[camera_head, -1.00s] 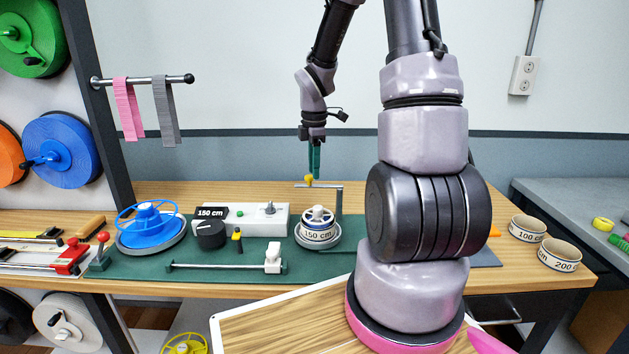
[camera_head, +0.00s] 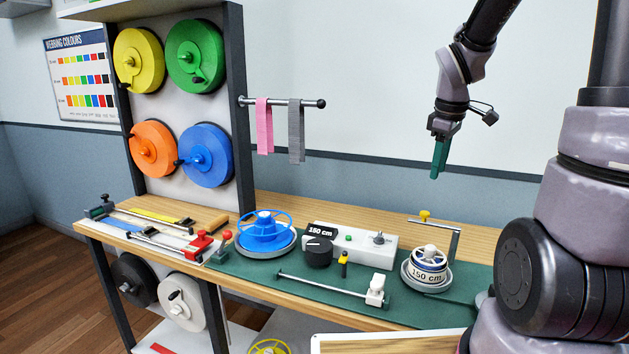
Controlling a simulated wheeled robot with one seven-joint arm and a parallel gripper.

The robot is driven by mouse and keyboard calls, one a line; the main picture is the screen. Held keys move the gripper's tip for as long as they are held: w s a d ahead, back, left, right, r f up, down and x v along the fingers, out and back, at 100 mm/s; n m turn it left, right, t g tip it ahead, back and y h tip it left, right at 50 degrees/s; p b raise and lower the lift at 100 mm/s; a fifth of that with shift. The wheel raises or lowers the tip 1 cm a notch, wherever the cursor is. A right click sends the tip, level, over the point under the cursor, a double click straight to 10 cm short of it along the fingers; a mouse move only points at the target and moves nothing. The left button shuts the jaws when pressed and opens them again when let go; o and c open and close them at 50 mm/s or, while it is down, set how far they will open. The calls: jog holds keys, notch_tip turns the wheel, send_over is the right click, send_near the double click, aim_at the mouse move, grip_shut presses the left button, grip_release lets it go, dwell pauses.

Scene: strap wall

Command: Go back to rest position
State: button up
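My gripper (camera_head: 439,160) hangs in the air at the upper right, in front of the wall and above the back of the workbench. Its green fingers point down and look close together; from this side I cannot tell whether there is a gap between them. Nothing shows hanging from them. A yellow-knobbed metal bracket (camera_head: 438,222) stands just behind the roll, apart from the fingers.
A blue spoked reel (camera_head: 266,232) and a white control box (camera_head: 362,243) stand on the bench. Yellow, green, orange and blue spools (camera_head: 205,155) hang on the rack. Pink (camera_head: 264,126) and grey straps hang from a bar. The air between bar and gripper is clear.

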jog(key=s+a+r+m+t+y, duration=0.1)
jog(key=s+a+r+m+t, duration=0.1)
jog(key=s+r+m, duration=0.4)
jog(key=s+a+r+m+t+y, duration=0.1)
jog(key=s+a+r+m+t, duration=0.1)
jog(key=s+r+m, duration=0.5)
jog(key=shift+s+a+r+t, duration=0.25)
jog(key=shift+s+a, duration=0.4)
jog(key=shift+s, duration=0.35)
